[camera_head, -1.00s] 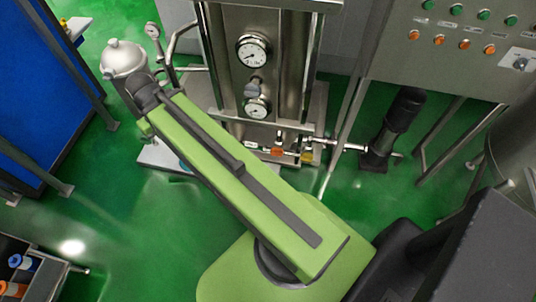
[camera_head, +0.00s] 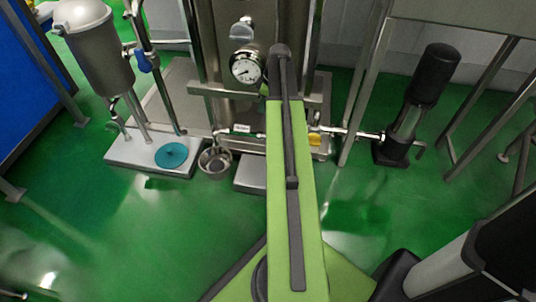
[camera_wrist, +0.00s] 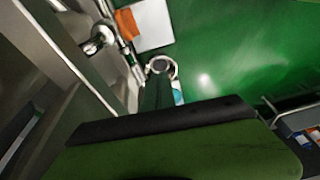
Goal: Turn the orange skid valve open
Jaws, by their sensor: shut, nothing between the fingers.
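The orange valve handle (camera_wrist: 126,22) shows at the upper left of the wrist view, on the steel pipework of the skid. It looks like a small orange tab beside a pale plate. In the head view my green arm covers that part of the pipe. My gripper (camera_wrist: 157,92) is at the bottom middle of the wrist view, shut and empty. It is apart from the handle in the picture, and the depth between them is unclear. In the head view my gripper is hidden behind the arm.
The steel skid (camera_head: 188,88) has a gauge (camera_head: 247,66) above the pipe. A small steel pot (camera_head: 214,162), a teal disc (camera_head: 171,155) and a grey tank (camera_head: 95,50) are left. A black pump (camera_head: 425,90) stands right. Green floor is clear in front.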

